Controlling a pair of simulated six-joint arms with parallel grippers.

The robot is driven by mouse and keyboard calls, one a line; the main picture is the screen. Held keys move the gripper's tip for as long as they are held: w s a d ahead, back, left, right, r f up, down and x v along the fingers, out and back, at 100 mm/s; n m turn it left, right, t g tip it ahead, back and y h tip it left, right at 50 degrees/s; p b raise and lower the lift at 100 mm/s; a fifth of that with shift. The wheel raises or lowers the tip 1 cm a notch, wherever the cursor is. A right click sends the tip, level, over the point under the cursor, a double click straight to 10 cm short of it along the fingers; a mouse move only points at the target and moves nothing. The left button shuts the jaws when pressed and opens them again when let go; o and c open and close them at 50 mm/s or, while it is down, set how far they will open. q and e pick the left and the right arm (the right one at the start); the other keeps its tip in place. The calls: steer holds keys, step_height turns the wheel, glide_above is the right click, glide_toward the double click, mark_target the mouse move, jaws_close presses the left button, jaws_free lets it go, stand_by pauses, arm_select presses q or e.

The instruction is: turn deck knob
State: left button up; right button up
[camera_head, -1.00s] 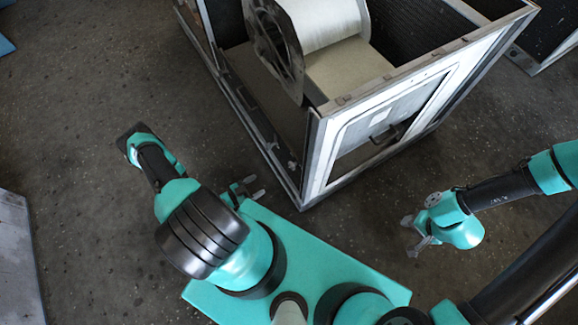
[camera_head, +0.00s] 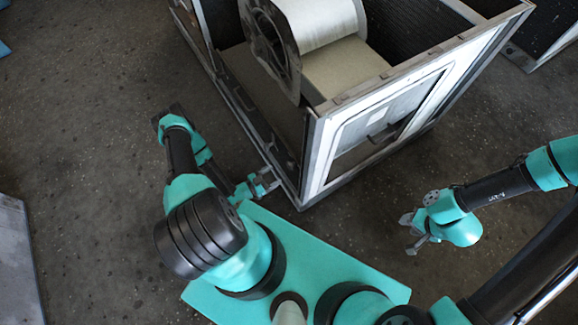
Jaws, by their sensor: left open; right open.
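A metal-framed housing (camera_head: 312,150) stands on the floor in front of me. Inside it is a drum with a pale wound surface (camera_head: 318,20) and a dark slotted end disc (camera_head: 270,48). A panel with a dark handle (camera_head: 384,130) is on its front right side. I cannot make out a deck knob. My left gripper (camera_head: 272,180) is open and empty, close to the lower left side of the housing near its front corner; I cannot tell whether it touches. My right gripper (camera_head: 409,233) is open and empty, to the right of the housing's front corner, over bare floor.
Another dark framed unit (camera_head: 535,50) stands at the upper right. A grey panel (camera_head: 15,255) is at the left edge.

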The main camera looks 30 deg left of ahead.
mark_target(289, 166)
arm_select(q)
steer(key=shift+x, duration=4.3)
steer(key=shift+c, duration=0.4)
steer(key=c, duration=0.9)
steer(key=shift+o, duration=0.2)
